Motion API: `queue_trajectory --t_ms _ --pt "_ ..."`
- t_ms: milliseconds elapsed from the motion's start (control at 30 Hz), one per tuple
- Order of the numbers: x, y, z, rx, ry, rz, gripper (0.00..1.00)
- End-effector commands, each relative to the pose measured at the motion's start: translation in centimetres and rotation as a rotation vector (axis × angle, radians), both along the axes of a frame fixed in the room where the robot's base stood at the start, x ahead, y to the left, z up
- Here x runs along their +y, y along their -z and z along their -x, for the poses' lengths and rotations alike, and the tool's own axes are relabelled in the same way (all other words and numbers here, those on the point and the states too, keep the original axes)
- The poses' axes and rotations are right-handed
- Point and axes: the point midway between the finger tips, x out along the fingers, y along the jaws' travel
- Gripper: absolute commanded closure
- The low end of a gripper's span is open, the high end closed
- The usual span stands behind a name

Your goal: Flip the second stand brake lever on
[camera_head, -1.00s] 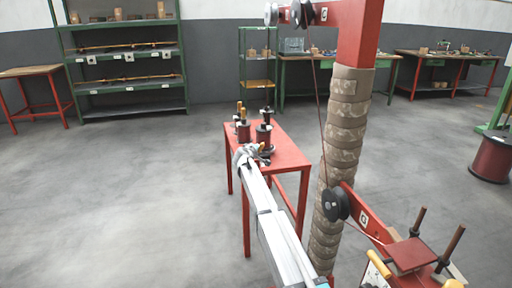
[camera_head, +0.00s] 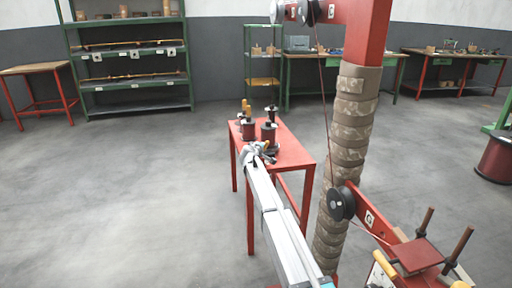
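A small red table (camera_head: 300,152) stands in the middle and holds several dark red spools. One spool (camera_head: 268,133) is at its centre and another (camera_head: 248,130) is to the left, with a yellow upright piece (camera_head: 246,107) behind it. My grey arm reaches forward to the table's near left corner. My gripper (camera_head: 264,152) is at its end, just in front of the centre spool. A small yellow piece shows at the gripper; I cannot tell what it belongs to. The fingers are too small to read. I cannot make out which part is the second stand brake lever.
A red post (camera_head: 347,150) wrapped in tan padding stands close on the right, with a black pulley (camera_head: 341,203) and a thin wire. A red frame with yellow handles (camera_head: 385,264) is at the lower right. Open floor (camera_head: 130,190) lies to the left.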

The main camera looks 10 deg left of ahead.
Motion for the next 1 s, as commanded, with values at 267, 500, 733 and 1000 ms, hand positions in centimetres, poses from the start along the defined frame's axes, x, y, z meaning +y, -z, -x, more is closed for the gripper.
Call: queue_trajectory --t_ms 267,500,733,1000 --pt "0.8 -0.8 0.5 0.0 0.0 0.0 1.0" --pt "2.7 -2.4 1.7 -0.001 0.001 0.0 1.0" --pt "3.2 -3.4 6.0 0.0 -0.001 0.0 1.0" --pt "3.7 -4.4 9.7 0.0 0.001 0.0 1.0"
